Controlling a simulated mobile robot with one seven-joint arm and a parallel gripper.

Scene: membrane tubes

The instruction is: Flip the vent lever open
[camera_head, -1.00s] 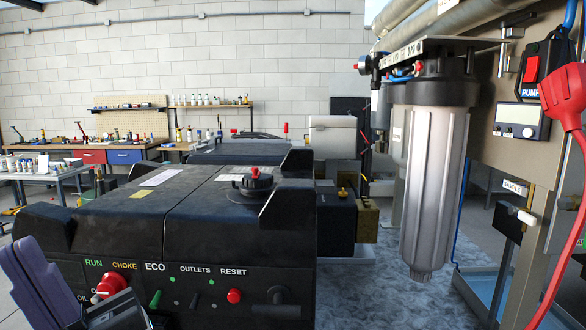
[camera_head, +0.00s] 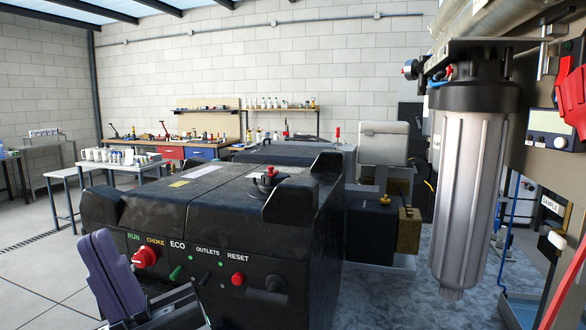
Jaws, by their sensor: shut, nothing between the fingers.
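The red vent lever (camera_head: 269,170) sits on top of a round black cap on the upper face of the black machine (camera_head: 215,200). The lever is small here, and I cannot tell its exact angle. What looks like my gripper (camera_head: 98,240), purple and dark, shows at the lower left of the picture, in front of the machine's left front corner. Its purple fingers point up and look shut together with nothing held. It is well apart from the lever, lower and to the left. Its lower part is cut off by the picture edge.
The machine's front panel has a red choke knob (camera_head: 145,257), a green switch and a red reset button (camera_head: 238,279). A raised black block (camera_head: 291,201) stands right of the cap. A large filter housing (camera_head: 472,190) hangs at right.

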